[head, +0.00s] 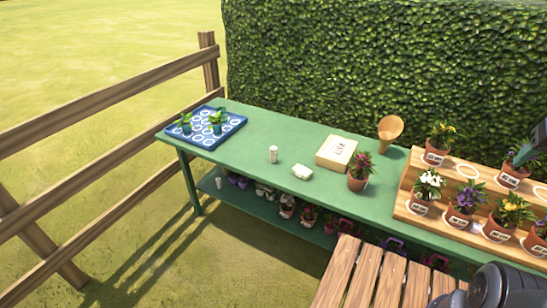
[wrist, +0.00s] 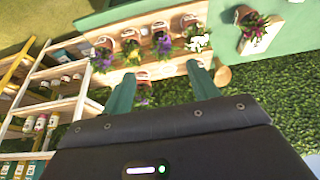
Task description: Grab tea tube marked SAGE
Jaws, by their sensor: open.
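No label reading SAGE is legible in either view, so I cannot tell which thing is the SAGE tea tube. In the wrist view, a pale shelf rack (wrist: 66,105) at the left holds several small tubes or jars, among them a light tube with a reddish part (wrist: 40,122); their labels are too small to read. My gripper (wrist: 160,69) is open and empty, its two green fingers spread apart over the flower stand. Part of it also shows at the right edge of the head view.
A wooden stand (head: 404,205) with several pots is at the right. A hedge (head: 370,60) stands behind.

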